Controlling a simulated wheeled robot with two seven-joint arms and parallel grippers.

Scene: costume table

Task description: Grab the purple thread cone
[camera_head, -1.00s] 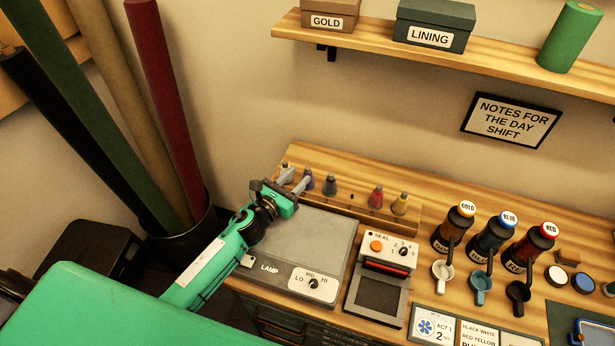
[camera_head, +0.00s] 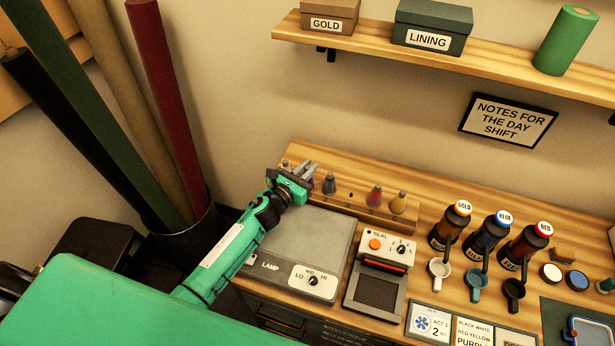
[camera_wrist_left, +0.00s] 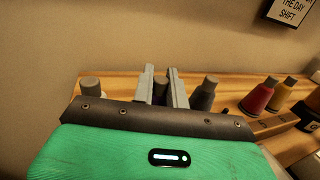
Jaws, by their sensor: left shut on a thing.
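My left gripper (camera_head: 306,171) is at the thread rack on the back of the table. In the left wrist view its two fingers (camera_wrist_left: 163,86) are shut on the purple thread cone (camera_wrist_left: 160,90), which shows as a dark strip between them. In the head view my gripper hides that cone. A dark grey cone (camera_head: 329,184) stands just right of the gripper, close to the right finger in the left wrist view (camera_wrist_left: 206,94). A pale-topped cone (camera_wrist_left: 91,88) stands to the left. My right gripper is out of view.
A red cone (camera_head: 374,196) and a yellow cone (camera_head: 398,203) stand farther right on the rack (camera_head: 352,207). The grey lamp box (camera_head: 318,240) lies below my left wrist. The sealer (camera_head: 381,270) and several dye bottles (camera_head: 487,238) stand to the right.

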